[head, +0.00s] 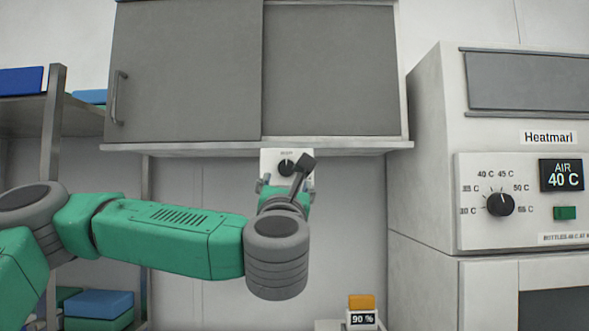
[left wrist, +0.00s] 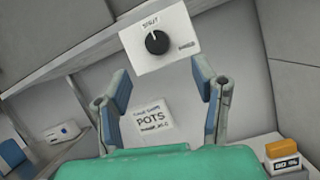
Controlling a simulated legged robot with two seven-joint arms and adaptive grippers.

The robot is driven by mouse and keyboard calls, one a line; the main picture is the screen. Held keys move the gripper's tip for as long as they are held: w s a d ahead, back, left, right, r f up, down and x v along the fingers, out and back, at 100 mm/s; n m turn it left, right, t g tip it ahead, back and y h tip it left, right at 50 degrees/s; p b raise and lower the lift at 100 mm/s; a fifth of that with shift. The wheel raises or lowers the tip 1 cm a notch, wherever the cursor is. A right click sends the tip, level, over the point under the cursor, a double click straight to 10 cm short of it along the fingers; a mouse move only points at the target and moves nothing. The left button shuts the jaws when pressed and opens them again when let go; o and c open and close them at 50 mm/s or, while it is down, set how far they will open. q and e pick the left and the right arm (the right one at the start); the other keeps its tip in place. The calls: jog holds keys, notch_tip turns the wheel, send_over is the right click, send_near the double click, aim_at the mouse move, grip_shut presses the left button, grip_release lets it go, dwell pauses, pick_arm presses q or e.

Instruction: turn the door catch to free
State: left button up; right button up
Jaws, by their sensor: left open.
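The door catch is a black round knob (head: 286,167) on a white plate (head: 267,161) under the wall cabinet. In the left wrist view the knob (left wrist: 157,42) is near the top; its pointer appears turned up toward the word SHUT. A second label at the plate's lower right is too blurred to read surely. My left gripper (left wrist: 162,80) is open and empty, its two blue-padded fingers apart, with the knob beyond the gap between them. In the head view my left gripper (head: 287,183) is just in front of the plate, partly hidden by my wrist. My right gripper is not in view.
The grey cabinet (head: 190,70) with sliding doors hangs above the plate. A warming cabinet (head: 425,150) with a dial stands at the right. Shelves (head: 52,120) stand at the left. A POTS label (left wrist: 152,117) is on the wall.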

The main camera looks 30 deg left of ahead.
aim_at(286, 170)
pick_arm(q)
jog(key=p+x, duration=0.1)
jog(key=x, duration=0.3)
jog(key=a+x, duration=0.1)
jog(key=x, duration=0.3)
jog(key=shift+f+p, duration=0.15)
jog(key=shift+p, duration=0.2)
jog(key=shift+w+a, duration=0.1)
jog(key=shift+w, duration=0.2)
jog(key=shift+w+d+r, duration=0.2)
jog(key=shift+d+r, duration=0.05)
jog(key=shift+a, duration=0.15)
jog(key=c, duration=1.1)
jog(key=shift+a, duration=0.1)
